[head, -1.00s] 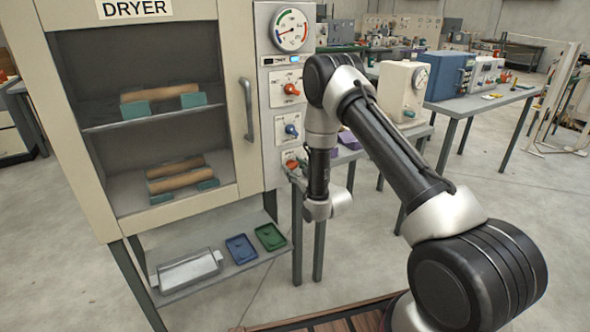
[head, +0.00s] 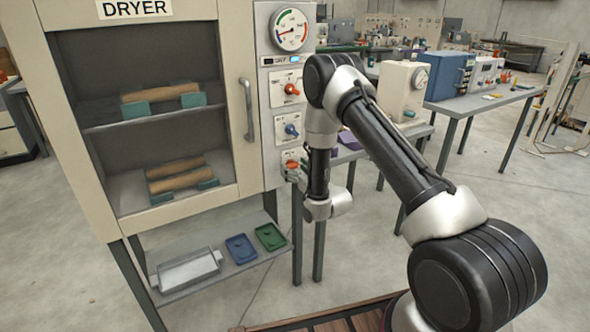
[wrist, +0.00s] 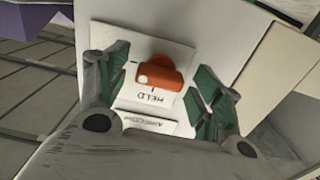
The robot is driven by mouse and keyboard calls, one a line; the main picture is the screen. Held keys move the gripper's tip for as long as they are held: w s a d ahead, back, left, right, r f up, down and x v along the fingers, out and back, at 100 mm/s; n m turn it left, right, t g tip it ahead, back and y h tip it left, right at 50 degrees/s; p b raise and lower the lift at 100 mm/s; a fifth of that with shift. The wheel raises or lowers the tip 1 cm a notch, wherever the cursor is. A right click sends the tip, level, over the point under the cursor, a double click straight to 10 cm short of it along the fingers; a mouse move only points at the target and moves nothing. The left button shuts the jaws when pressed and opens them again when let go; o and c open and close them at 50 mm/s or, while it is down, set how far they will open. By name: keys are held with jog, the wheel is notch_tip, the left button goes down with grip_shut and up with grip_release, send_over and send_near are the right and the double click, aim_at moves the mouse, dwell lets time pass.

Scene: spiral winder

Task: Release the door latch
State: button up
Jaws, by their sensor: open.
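The door latch appears to be the orange knob (wrist: 160,74) on a white plate marked "HELD" in the wrist view. In the head view it is the lowest knob (head: 291,164) on the dryer's right-hand panel. My gripper (wrist: 164,90) is open, with one green-padded finger to the left of the knob and one to the right. Gaps show between the knob and both fingers. In the head view my gripper is small and partly hidden by my wrist. The dryer door (head: 236,160), with its grey vertical handle (head: 247,109), looks shut.
Above the latch, the panel carries a blue knob (head: 291,130), a red knob (head: 291,89) and a round gauge (head: 290,30). Below the dryer, a shelf holds a metal tray (head: 187,271), a blue tray (head: 241,248) and a green tray (head: 270,237). Tables with equipment stand behind my arm.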

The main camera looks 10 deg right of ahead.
jog(key=v, duration=1.2)
jog(key=shift+f, duration=0.1)
